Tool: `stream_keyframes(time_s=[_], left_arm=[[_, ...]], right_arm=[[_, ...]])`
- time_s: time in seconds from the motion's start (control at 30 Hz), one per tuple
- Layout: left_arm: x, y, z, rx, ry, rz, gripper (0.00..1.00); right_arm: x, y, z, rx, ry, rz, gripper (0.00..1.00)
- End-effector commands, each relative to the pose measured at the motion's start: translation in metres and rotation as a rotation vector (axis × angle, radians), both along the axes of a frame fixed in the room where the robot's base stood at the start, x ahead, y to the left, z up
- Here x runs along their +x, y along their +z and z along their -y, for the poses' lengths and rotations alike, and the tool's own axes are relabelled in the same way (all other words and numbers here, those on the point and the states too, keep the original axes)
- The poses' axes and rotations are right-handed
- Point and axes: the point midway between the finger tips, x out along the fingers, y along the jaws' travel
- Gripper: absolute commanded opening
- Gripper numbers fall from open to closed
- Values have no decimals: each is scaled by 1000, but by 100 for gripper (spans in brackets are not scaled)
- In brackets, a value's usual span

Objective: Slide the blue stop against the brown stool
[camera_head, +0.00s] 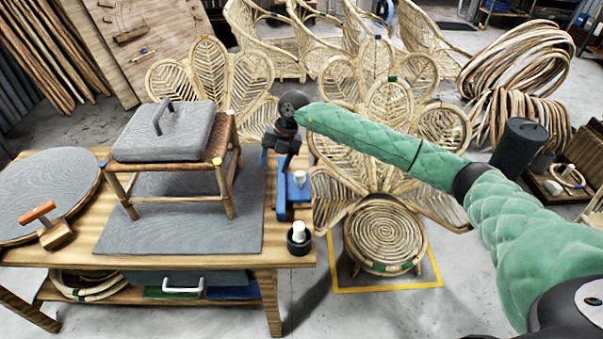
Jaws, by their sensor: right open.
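The brown stool (222,185) stands upright on a grey mat on the wooden bench, with a grey handled block (165,132) on its seat. The blue stop (297,194) is on the bench at the mat's right edge, with a white knob on it. A strip of mat and bench separates it from the stool's right legs. My right gripper (281,145) is open, pointing down above the far end of the stop. It hides part of the stop, and I cannot tell whether it touches it. My left gripper is not in view.
A round grey pad (50,190) and an orange-handled tool (50,226) lie left on the bench (170,262). A dark cup with a white top (299,238) stands at the front right corner. A rattan chair (385,235) stands on the floor beyond the bench's right edge.

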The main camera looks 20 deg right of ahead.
Motion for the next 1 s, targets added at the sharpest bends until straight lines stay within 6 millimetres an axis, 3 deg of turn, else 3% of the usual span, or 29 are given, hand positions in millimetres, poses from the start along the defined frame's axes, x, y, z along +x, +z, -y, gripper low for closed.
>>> stream_keyframes(time_s=[0.03, 0.13, 0.2, 0.33, 0.5, 0.67, 1.0], left_arm=[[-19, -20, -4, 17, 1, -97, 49], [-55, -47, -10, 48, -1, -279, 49], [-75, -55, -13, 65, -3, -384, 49], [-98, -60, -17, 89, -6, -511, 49], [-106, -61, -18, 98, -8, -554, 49], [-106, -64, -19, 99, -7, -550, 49], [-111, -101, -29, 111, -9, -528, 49]], right_arm=[[10, -11, 19, -79, -91, -12, 56], [23, -23, 54, -220, -293, -27, 56], [26, -25, 69, -295, -423, -33, 56], [24, -26, 82, -362, -612, -65, 56], [21, -26, 83, -372, -751, -103, 56], [21, -30, 83, -370, -783, -111, 56], [20, -70, 83, -369, -781, -113, 56]])
